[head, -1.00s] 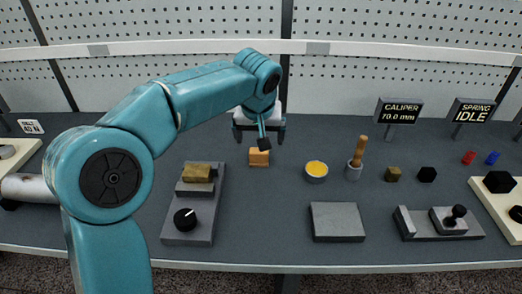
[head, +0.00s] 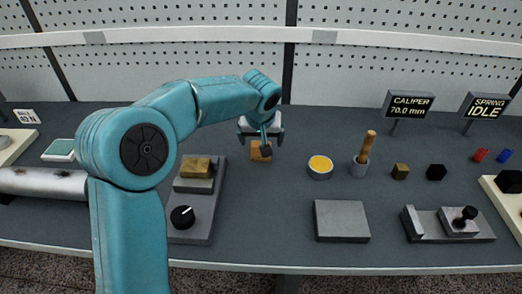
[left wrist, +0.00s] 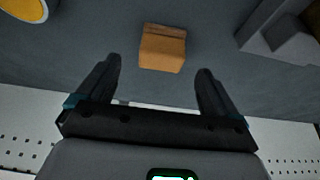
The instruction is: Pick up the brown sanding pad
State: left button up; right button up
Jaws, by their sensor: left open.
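The brown sanding pad (head: 258,154) is an orange-brown block lying on the dark grey bench, left of the yellow-filled cup. In the left wrist view the pad (left wrist: 162,48) shows just beyond the fingertips, roughly midway between them, with a darker band along its far edge. My left gripper (head: 262,136) is open and empty. It hangs just above and behind the pad, and one finger hides part of it in the head view. In the left wrist view both fingers (left wrist: 158,68) are spread wide, apart from the pad. My right gripper is not in view.
A fixture with a black knob (head: 182,217) and a brass-coloured block (head: 196,167) stands left of the pad. The cup with yellow filling (head: 320,167) and a wooden-handled tool (head: 366,147) stand to its right. A grey plate (head: 341,221) lies in front. Bench around the pad is clear.

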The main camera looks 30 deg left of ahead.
pick_arm(q)
jog(key=x, duration=0.5)
jog(key=shift+w+a+f, duration=0.15)
jog(key=shift+a+f, duration=0.1)
jog(key=shift+a, duration=0.05)
jog(key=c, duration=1)
jog(key=shift+c, duration=0.2)
jog(key=shift+r, duration=0.1)
notch_tip(320, 180, up, 20)
jog(key=p, duration=0.3)
jog(key=shift+p, duration=0.35)
